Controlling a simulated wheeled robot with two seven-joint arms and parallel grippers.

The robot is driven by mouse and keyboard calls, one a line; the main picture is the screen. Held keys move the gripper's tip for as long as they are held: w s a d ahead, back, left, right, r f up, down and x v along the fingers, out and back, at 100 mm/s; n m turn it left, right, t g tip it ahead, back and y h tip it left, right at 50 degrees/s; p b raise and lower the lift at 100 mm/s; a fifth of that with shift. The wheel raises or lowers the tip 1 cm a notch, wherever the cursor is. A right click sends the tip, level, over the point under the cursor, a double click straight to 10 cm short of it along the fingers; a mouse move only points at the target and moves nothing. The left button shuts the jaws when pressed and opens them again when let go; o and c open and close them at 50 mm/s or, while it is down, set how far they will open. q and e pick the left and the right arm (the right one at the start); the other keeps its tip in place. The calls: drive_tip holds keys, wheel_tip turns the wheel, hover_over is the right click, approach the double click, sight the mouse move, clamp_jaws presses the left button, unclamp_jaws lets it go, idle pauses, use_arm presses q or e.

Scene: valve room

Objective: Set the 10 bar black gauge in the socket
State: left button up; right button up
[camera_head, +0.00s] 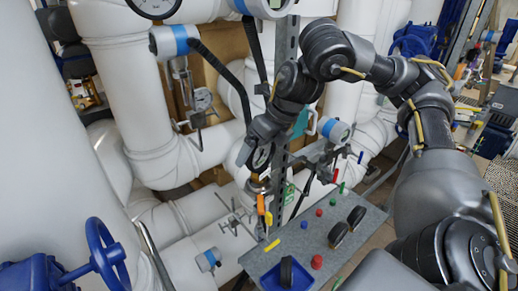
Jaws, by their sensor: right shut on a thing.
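My right gripper (252,155) reaches down from the upper right and is shut on a small dark-rimmed gauge (262,158) with a pale dial. I take this for the 10 bar black gauge, but its markings are too small to read. The gauge is held beside the upright metal post, just above a brass-coloured fitting (257,184) that looks like the socket. I cannot tell whether the gauge touches the fitting. My left gripper is out of view.
A grey bench (315,240) below carries dark round items (338,235), red knobs (316,262) and a blue tray (300,280). A perforated metal post (283,110) stands close by the gripper. White pipes (125,95) fill the left, with a blue handwheel (106,250).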

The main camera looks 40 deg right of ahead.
drive_tip(key=shift+p, duration=0.3)
drive_tip(key=shift+f+b, duration=0.35)
drive_tip(key=shift+f, duration=0.6)
idle(1.0)
idle(0.3)
drive_tip(key=o, duration=0.7)
drive_tip(key=shift+c, duration=0.2)
drive_tip(key=shift+r, duration=0.1)
drive_tip(key=p+v, duration=0.2)
drive_tip(key=v, duration=0.8)
drive_tip(key=shift+s+r, duration=0.15)
drive_tip(key=shift+r, duration=0.1)
drive_tip(key=shift+d, duration=0.15)
